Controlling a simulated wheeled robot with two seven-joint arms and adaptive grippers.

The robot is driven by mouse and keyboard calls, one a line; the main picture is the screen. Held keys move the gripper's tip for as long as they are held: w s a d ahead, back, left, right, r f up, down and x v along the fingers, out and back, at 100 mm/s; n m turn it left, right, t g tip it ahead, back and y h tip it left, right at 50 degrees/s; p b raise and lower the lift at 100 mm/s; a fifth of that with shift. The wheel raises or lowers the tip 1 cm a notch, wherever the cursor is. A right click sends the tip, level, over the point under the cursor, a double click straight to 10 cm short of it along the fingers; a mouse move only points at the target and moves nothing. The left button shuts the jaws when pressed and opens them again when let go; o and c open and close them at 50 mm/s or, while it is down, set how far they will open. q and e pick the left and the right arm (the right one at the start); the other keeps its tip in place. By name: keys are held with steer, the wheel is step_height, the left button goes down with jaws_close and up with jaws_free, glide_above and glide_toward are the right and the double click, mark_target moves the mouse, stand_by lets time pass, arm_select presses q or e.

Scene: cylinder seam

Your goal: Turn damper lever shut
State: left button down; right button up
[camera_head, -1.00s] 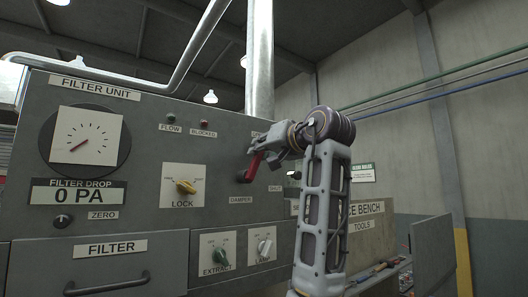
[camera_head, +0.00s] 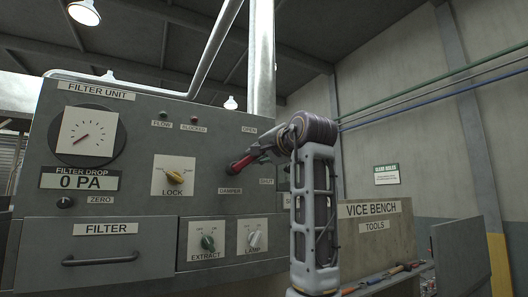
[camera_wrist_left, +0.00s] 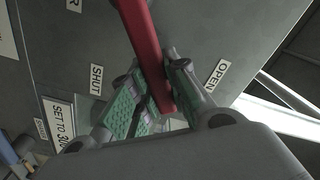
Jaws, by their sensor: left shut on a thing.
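The damper lever (camera_head: 240,163) is red and sits on the grey filter unit's front, above the DAMPER label (camera_head: 230,190). It slants up to the right from its pivot, pointing between the OPEN label (camera_head: 249,129) and the SHUT label (camera_head: 266,181). My left gripper (camera_head: 258,154) is shut on the lever's outer end. In the left wrist view the red lever (camera_wrist_left: 146,40) runs between the green-padded fingers of the gripper (camera_wrist_left: 158,88), with the SHUT label (camera_wrist_left: 96,79) left and the OPEN label (camera_wrist_left: 216,75) right. My right gripper is not in view.
The yellow lock knob (camera_head: 175,177), extract switch (camera_head: 207,242) and lamp switch (camera_head: 254,240) are on the same panel. The pressure dial (camera_head: 87,137) is at left. A vice bench (camera_head: 372,209) with tools stands to the right. A metal duct (camera_head: 262,60) rises behind the unit.

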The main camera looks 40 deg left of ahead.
arm_select(q)
steer(key=shift+w+d+f+m, duration=0.2)
steer(key=shift+f+m, duration=0.1)
steer(key=shift+m, duration=0.1)
steer(key=f+m+b, duration=0.1)
steer(key=m, duration=0.1)
steer(key=w+f+m+b, duration=0.1)
steer(key=f+m, duration=0.1)
steer(key=shift+d, duration=0.15)
steer(key=shift+w+f+m+b, duration=0.1)
steer(key=shift+f+m+b, duration=0.4)
steer(key=shift+m, duration=0.6)
steer(key=shift+f, duration=0.15)
steer(key=c, duration=1.4)
jaws_free()
steer(key=shift+o, duration=0.2)
